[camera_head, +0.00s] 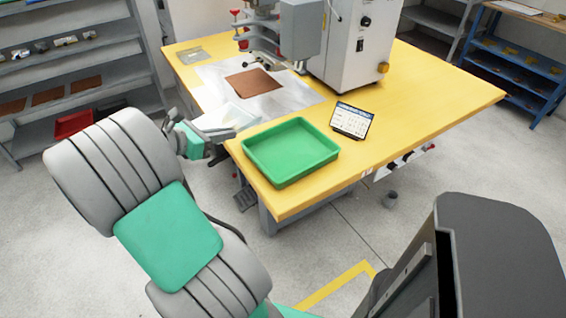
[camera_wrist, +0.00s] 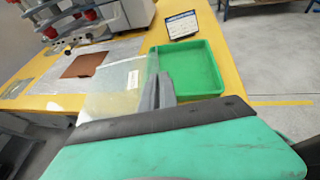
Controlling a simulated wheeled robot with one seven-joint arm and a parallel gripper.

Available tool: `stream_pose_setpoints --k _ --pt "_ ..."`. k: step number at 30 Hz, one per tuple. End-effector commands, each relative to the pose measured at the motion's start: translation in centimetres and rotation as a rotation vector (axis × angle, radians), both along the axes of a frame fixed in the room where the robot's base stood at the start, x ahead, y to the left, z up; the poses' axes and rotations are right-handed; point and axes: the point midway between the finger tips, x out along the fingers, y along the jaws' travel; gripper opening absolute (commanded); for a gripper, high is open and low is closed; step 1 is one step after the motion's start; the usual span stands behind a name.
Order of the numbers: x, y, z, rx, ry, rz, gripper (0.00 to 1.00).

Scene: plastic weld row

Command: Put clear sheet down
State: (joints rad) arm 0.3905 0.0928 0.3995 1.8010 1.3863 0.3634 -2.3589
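The clear sheet (camera_head: 230,116) is a thin see-through piece over the left edge of the yellow table. It also shows in the wrist view (camera_wrist: 115,82), with a small pale label on it. My gripper (camera_head: 212,134) is at the sheet's near edge, and in the wrist view its grey finger (camera_wrist: 158,92) is against the sheet's right side. The gripper appears shut on the sheet; the far finger is mostly hidden. I cannot tell the exact gap between sheet and table. A brown sheet (camera_head: 253,82) lies flat on the silvery mat (camera_head: 208,82) under the machine.
A green tray (camera_head: 290,174), empty, stands at the table's near corner, right of my gripper. A small tablet (camera_head: 351,120) stands behind it. The welding machine (camera_head: 352,45) fills the back. The yellow table (camera_head: 430,95) is clear at right. Shelves (camera_head: 70,60) stand at left.

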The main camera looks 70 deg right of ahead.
Motion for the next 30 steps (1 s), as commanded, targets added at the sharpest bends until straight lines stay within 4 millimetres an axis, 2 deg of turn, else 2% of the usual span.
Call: stream_pose_setpoints --k 1,4,8,11,16,18,22,28,30 --pt "-1.5 -0.5 -0.6 -0.001 -0.001 -0.063 0.00" --pt "-3.3 -0.8 -0.8 -0.001 0.000 -0.140 0.00" --pt "-5.1 -1.4 -2.0 -0.002 -0.003 -0.163 0.00" --pt "-7.5 -2.3 -2.8 -0.002 0.000 -0.164 0.00" --pt "-12.0 -4.3 -4.9 -0.002 0.000 -0.162 0.00" --pt "-13.3 -4.9 -6.6 0.001 0.003 -0.159 0.00" --pt "-15.1 -5.7 -8.9 0.000 0.002 -0.157 0.00" --pt "-16.4 -6.3 -10.6 -0.001 0.001 -0.154 0.00" --pt "-16.5 -6.4 -12.3 0.000 0.001 -0.153 0.00"
